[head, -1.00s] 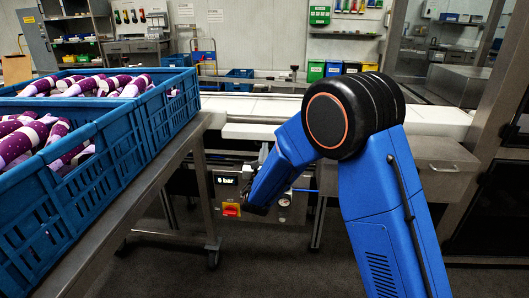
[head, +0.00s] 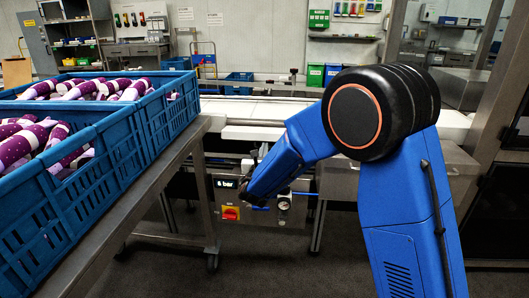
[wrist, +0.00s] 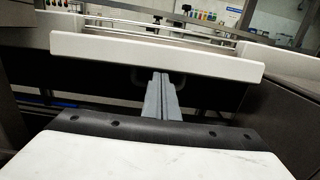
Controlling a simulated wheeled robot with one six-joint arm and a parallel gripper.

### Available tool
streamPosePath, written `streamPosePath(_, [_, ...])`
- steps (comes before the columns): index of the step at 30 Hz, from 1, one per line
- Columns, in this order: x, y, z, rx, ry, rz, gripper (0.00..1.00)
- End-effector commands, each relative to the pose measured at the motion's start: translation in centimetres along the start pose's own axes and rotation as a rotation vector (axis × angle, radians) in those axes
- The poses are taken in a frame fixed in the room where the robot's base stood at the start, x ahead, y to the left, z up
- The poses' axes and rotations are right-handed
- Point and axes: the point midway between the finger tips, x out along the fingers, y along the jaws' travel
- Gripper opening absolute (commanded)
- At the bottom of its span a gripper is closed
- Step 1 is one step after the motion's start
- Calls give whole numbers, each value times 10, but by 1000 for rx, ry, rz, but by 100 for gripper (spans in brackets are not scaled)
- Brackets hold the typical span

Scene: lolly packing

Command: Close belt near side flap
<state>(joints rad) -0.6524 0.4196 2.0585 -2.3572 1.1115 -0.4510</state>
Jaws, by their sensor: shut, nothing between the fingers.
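My gripper (wrist: 160,76) shows in the wrist view as two grey fingers shut together, empty, pointing away from the camera. Its tips are just below a long white bar-like edge (wrist: 155,56) that crosses the view; I cannot tell whether they touch. In the head view the gripper is mostly hidden behind my blue arm, in front of the white belt (head: 265,108).
Blue crates (head: 150,125) of purple-and-white wrapped lollies stand on a steel table (head: 145,200) at left. A control box (head: 262,206) with a red-yellow switch hangs below the belt. A steel post (head: 500,110) stands at right. Dark floor is clear in front.

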Motion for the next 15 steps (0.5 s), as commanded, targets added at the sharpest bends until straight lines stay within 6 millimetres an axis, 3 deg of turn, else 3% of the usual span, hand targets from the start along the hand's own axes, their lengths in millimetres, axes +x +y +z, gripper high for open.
streamPosePath(6, [2,0,21,7,134,0,0])
streamPosePath(15, [8,0,36,5,295,1,0])
